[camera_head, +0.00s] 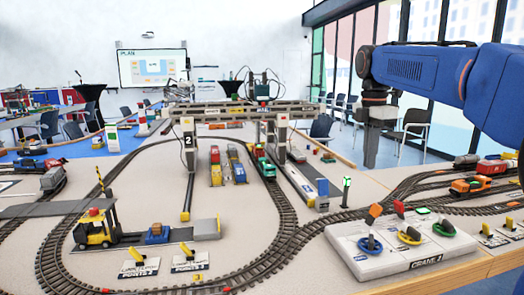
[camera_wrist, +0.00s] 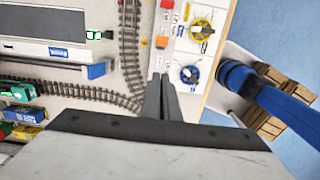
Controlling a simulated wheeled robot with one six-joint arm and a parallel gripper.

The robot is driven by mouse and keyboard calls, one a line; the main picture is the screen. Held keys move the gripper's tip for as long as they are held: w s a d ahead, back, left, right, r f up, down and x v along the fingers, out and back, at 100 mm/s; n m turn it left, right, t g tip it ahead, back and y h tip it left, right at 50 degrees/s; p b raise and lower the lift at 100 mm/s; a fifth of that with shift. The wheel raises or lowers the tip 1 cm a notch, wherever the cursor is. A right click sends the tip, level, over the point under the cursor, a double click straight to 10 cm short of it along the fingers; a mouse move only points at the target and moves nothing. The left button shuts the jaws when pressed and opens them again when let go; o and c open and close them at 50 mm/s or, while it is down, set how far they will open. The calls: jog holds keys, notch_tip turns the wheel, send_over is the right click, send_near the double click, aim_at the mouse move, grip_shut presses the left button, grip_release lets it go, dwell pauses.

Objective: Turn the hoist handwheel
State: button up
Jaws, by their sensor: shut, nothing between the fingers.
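A white control box (camera_head: 400,262) marked as a crane panel stands at the front right of the table. It carries a blue handwheel (camera_head: 370,246), a yellow handwheel (camera_head: 409,237) and a green handwheel (camera_head: 443,229). I cannot read which one is the hoist wheel. My gripper (camera_head: 371,158) points down, shut and empty, in the air above the box. In the wrist view, my fingertips (camera_wrist: 164,80) appear just left of the blue wheel (camera_wrist: 189,74), apart from it. The yellow wheel (camera_wrist: 201,29) is above that. The green wheel is not seen there.
A gantry crane (camera_head: 240,108) marked 2 spans the tracks behind the box. Railway track (camera_head: 285,250) curves past the box's left side. A toy forklift (camera_head: 95,229) stands at the left. A signal post (camera_head: 346,190) rises behind the box.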

jog(key=o, duration=1.5)
jog(key=shift+o, duration=0.2)
jog(key=n, duration=3.2)
send_over(446, 220)
jog(key=shift+y, duration=0.3)
notch_tip(446, 220, down, 17)
jog(key=shift+r, duration=0.2)
jog(key=c, duration=1.1)
